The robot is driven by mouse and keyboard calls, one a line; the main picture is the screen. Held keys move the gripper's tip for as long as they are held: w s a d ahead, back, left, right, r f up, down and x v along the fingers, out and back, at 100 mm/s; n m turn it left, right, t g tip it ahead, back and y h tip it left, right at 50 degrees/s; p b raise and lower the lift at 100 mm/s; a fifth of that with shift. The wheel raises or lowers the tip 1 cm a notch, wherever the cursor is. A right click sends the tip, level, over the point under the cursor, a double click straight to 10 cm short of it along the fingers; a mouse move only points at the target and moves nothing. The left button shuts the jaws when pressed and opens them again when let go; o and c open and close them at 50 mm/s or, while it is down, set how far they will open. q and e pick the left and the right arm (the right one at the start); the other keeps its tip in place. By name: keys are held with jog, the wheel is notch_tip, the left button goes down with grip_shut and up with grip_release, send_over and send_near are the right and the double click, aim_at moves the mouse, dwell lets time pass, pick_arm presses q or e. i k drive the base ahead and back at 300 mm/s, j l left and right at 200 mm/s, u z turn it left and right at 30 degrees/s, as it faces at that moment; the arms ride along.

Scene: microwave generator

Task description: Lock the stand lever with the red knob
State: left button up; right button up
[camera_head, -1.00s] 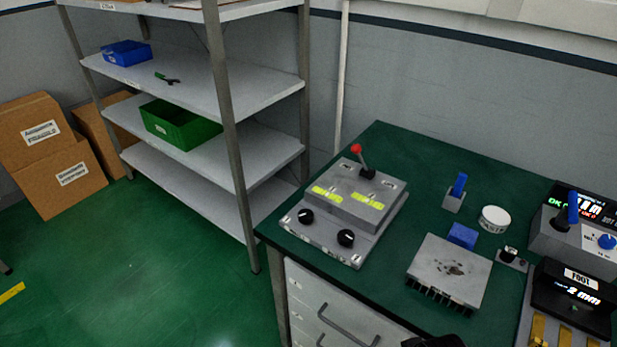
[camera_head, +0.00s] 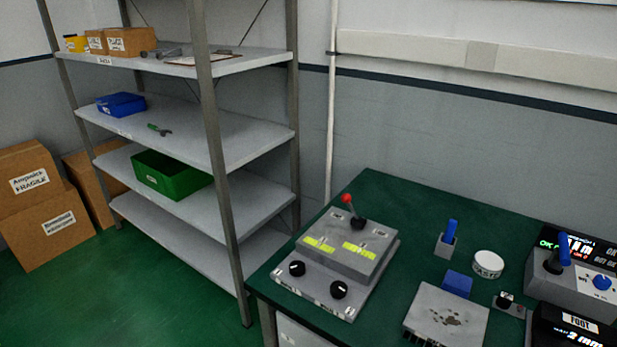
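The stand (camera_head: 342,262) is a grey box on the green workbench, with two yellow labels on its top and two black knobs on its sloped front. Its lever with the red knob (camera_head: 347,198) rises from a black base at the back of the box and leans to the left. Neither of my grippers shows in the head view, so nothing of mine is seen touching the lever.
On the bench (camera_head: 405,205) right of the stand are a blue-handled tool in a holder (camera_head: 447,238), a white round tin (camera_head: 488,264), a finned metal plate (camera_head: 446,318) and a control box (camera_head: 570,280). Metal shelving (camera_head: 190,130) stands left of the bench.

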aim_at(346, 198)
jog(key=i+j+z, duration=0.15)
jog(key=j, duration=0.25)
jog(key=i+j+z, duration=0.15)
jog(key=j, duration=0.25)
jog(key=i+j+z, duration=0.15)
jog(key=j, duration=0.25)
